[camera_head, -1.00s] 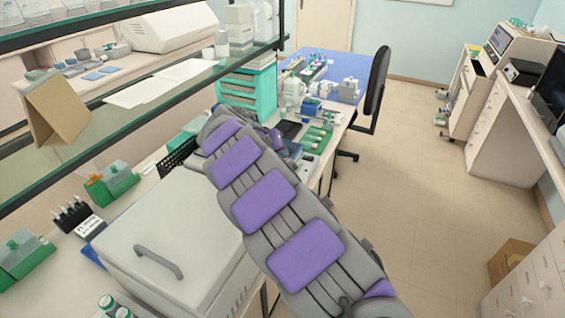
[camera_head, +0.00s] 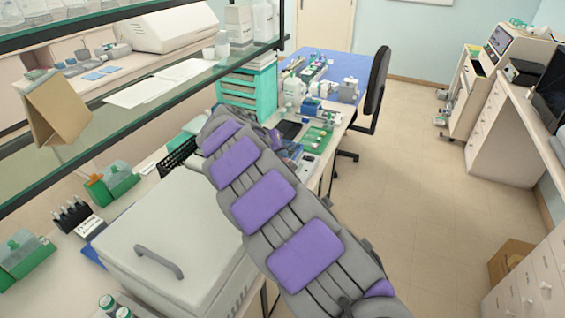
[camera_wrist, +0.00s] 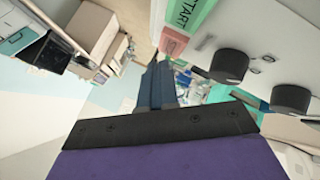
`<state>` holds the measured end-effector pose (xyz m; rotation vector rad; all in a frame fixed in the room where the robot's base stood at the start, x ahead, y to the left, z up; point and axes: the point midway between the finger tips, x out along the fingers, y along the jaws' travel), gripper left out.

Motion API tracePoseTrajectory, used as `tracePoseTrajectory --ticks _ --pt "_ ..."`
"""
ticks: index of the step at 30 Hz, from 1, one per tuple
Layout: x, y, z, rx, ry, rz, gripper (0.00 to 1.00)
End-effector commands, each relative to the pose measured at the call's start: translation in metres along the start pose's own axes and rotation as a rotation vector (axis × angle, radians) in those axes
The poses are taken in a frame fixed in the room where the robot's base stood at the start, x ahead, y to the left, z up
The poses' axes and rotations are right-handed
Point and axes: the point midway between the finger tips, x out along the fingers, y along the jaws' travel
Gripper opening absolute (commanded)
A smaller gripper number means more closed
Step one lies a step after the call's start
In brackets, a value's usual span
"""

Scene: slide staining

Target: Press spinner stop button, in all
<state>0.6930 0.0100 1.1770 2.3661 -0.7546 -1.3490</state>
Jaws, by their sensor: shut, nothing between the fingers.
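In the wrist view, a pale device panel at upper right carries a green block marked START (camera_wrist: 190,12), a pinkish-red block (camera_wrist: 172,43) beside it, and two black knobs, the nearer knob (camera_wrist: 229,66) and the farther knob (camera_wrist: 290,99). The red block's lettering is not readable, so I cannot confirm it is the stop button. My gripper (camera_wrist: 158,68) is shut and empty, with its dark fingertips just below the red block in the picture. I cannot tell whether they touch it. In the head view my arm hides the gripper and the panel.
A white lidded box with a handle (camera_head: 205,225) stands left of my arm. A glass shelf (camera_head: 125,100) runs above the bench. A green drawer unit (camera_head: 247,92) and a green tray (camera_head: 318,138) are beyond.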

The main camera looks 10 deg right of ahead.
Motion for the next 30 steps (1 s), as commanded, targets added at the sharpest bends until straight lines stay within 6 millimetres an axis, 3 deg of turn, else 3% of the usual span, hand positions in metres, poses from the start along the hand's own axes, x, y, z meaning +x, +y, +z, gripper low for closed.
tracePoseTrajectory --ticks 30 --pt "0.0055 -0.0035 0.0051 0.000 0.000 0.000 0.00"
